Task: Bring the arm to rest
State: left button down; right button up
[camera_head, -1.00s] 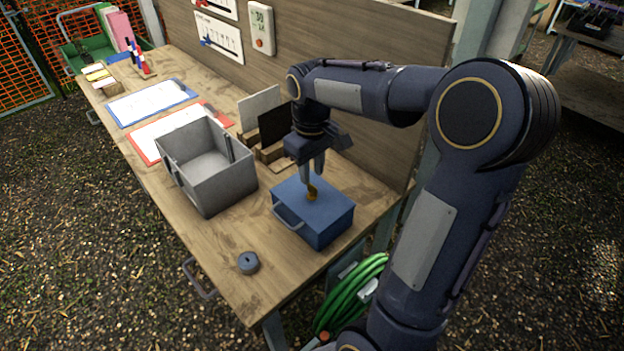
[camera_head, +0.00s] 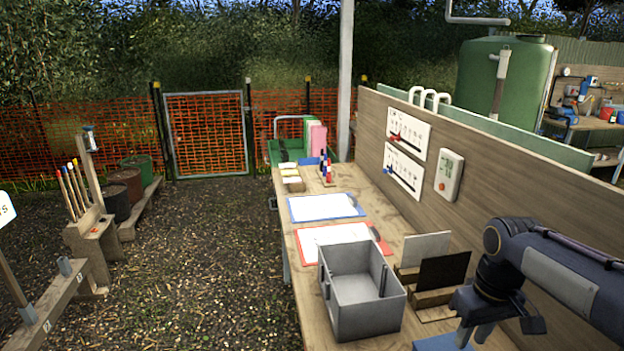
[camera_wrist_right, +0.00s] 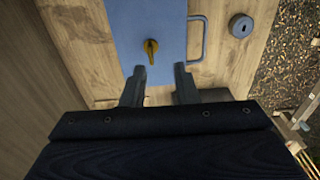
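My right gripper (camera_head: 475,335) is at the lower right of the head view, above the blue box (camera_head: 436,343), which is mostly cut off by the bottom edge. In the right wrist view, the gripper's two fingers (camera_wrist_right: 160,82) are apart with nothing between them. The knob appears clear of the fingers. My left gripper is in neither view.
A grey open bin (camera_head: 362,318) stands on the wooden bench, beside upright cards (camera_head: 443,270) in wooden holders. Red and blue clipboards lie farther back. A wooden panel (camera_head: 480,190) runs along the bench's right side. A round grey piece (camera_wrist_right: 241,26) lies near the blue box.

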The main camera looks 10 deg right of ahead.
jog(key=s+a+f+m+t+y, duration=0.2)
jog(key=s+a+t, duration=0.3)
jog(key=s+a, duration=0.7)
jog(key=s+f+y, duration=0.1)
jog(key=s, duration=0.2)
jog(key=shift+s+a+m, duration=0.25)
jog(key=shift+s+m, duration=0.05)
jog(key=shift+s, duration=0.05)
